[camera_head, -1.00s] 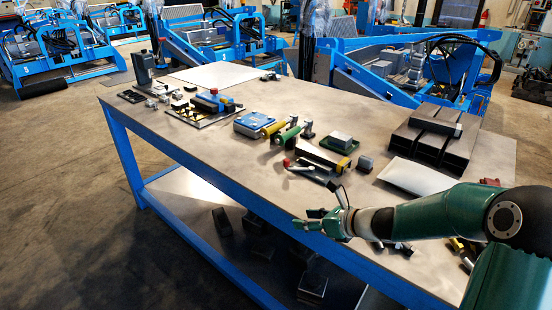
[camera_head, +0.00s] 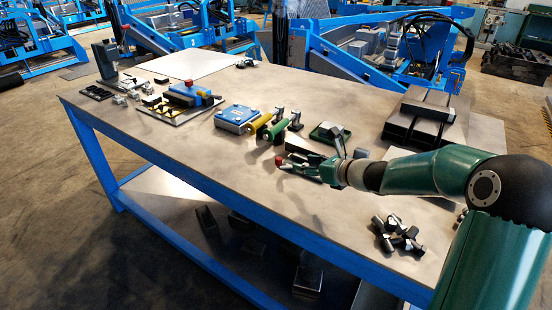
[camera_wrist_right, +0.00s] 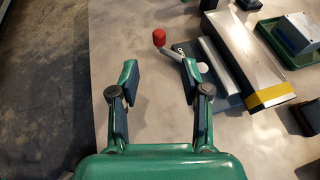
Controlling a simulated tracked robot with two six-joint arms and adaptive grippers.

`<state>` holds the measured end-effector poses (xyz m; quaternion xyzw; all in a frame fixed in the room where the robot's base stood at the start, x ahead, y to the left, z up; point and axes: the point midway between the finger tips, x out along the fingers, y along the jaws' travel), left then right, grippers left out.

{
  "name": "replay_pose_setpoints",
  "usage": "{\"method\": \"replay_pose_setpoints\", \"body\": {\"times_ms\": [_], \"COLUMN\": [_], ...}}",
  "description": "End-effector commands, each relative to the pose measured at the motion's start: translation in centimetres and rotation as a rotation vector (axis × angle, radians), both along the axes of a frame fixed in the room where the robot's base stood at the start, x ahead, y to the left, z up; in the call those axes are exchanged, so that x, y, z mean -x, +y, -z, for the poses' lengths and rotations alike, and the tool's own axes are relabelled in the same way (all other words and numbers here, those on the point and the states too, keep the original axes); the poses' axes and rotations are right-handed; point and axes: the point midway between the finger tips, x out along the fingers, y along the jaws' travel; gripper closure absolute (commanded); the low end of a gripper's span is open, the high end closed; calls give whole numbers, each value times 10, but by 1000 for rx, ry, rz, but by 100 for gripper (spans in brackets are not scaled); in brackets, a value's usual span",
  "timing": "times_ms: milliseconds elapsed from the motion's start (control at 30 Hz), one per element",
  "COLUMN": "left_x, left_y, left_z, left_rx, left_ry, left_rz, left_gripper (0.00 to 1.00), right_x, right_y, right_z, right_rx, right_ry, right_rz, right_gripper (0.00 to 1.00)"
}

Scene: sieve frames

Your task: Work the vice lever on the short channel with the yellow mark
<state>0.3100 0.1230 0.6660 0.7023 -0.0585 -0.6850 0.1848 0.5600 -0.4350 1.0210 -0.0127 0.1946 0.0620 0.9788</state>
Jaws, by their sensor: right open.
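The grey channel (camera_wrist_right: 238,58) with a yellow band (camera_wrist_right: 270,97) across one end lies on the bench in the right wrist view. Beside its far left end is a vice lever (camera_wrist_right: 175,51) with a red knob (camera_wrist_right: 159,37); the knob also shows in the head view (camera_head: 279,160). My right gripper (camera_wrist_right: 160,78) is open and empty. In the wrist view the knob lies just beyond its fingertips and the lever runs toward the right finger; I cannot tell whether they touch. In the head view my right gripper (camera_head: 305,169) hides most of the channel. My left gripper is not in view.
A green tray with a grey block (camera_wrist_right: 295,32) lies right of the channel. Green (camera_head: 275,132) and yellow (camera_head: 258,122) rollers and a blue box (camera_head: 236,117) lie to the left. Dark rectangular tubes (camera_head: 420,118) stand behind my arm. Small metal parts (camera_head: 398,236) lie near the front edge.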

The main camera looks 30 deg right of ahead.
Motion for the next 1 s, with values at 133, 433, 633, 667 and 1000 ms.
{"method": "replay_pose_setpoints", "body": {"times_ms": [133,433,633,667,1000], "left_x": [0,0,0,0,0], "left_y": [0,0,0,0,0], "left_z": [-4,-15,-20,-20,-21], "left_rx": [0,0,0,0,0], "left_ry": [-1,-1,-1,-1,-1], "left_rz": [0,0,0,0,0], "left_gripper": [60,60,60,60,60], "right_x": [-32,-89,-112,-113,-119], "right_y": [7,15,18,19,19], "right_z": [13,36,45,46,49], "right_rx": [-2,-1,0,-1,0], "right_ry": [2,2,1,1,0], "right_rz": [-6,-7,-6,-6,-5], "right_gripper": [53,53,53,53,53]}}
